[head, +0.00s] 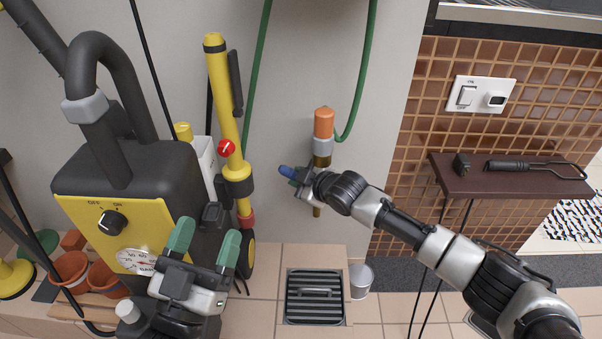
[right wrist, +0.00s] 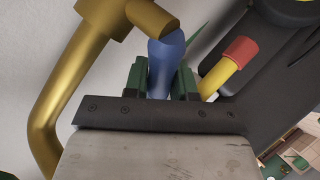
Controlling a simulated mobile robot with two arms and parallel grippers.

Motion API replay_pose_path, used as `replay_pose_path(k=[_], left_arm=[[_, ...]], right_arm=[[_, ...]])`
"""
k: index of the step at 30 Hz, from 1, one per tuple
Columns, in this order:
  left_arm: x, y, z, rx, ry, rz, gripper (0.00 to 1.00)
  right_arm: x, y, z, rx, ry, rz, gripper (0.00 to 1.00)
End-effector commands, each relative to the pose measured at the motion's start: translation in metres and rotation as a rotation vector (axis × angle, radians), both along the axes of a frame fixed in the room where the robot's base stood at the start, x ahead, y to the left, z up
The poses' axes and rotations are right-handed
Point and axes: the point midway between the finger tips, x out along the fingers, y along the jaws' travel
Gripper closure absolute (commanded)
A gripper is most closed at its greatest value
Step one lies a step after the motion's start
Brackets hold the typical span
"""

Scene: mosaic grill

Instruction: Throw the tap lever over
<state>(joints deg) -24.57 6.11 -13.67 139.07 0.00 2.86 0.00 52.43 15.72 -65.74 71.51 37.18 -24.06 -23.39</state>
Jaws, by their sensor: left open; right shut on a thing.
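The brass tap (head: 320,160) is on the grey wall, with its spout pointing down and an orange hose connector (head: 324,122) above it. Its blue lever (head: 286,170) points to the left in the head view. My right gripper (head: 296,177) is shut on the lever. In the right wrist view the blue lever (right wrist: 166,62) stands between the green fingers, beside the brass spout (right wrist: 45,105). The lever's joint with the tap is partly hidden by my gripper in the head view. My left gripper (head: 207,233) is open and empty, in front of the pressure washer.
A black and yellow pressure washer (head: 75,215) and its yellow lance (head: 218,90) stand left of the tap. A green hose (head: 365,70) runs from the connector. Below are a floor drain (head: 315,308) and a small pail (head: 361,280). A dark shelf (head: 500,182) is at the right.

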Motion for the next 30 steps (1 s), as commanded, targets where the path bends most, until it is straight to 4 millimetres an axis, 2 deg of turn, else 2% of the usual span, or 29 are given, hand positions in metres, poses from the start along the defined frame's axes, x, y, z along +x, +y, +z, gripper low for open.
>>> replay_pose_path(k=[7, 20, 21, 22, 30], left_arm=[[0.005, 0.001, -0.011, 0.027, 0.095, 0.006, 0.31], [0.005, 0.001, -0.013, 0.031, 0.108, 0.007, 0.31], [0.005, 0.001, -0.013, 0.031, 0.108, 0.007, 0.31], [0.005, 0.001, -0.013, 0.03, 0.107, 0.007, 0.31], [0.005, 0.001, -0.013, 0.03, 0.107, 0.007, 0.31]], right_arm=[[-0.001, 0.001, -0.002, -0.021, 0.002, 0.001, 1.0], [-0.001, 0.001, -0.002, -0.024, 0.001, 0.001, 1.0], [-0.001, 0.001, -0.002, -0.024, 0.001, 0.001, 0.68], [-0.001, 0.001, -0.002, -0.023, 0.002, 0.0, 0.64], [0.0, 0.001, -0.001, -0.022, 0.001, 0.0, 0.64]])
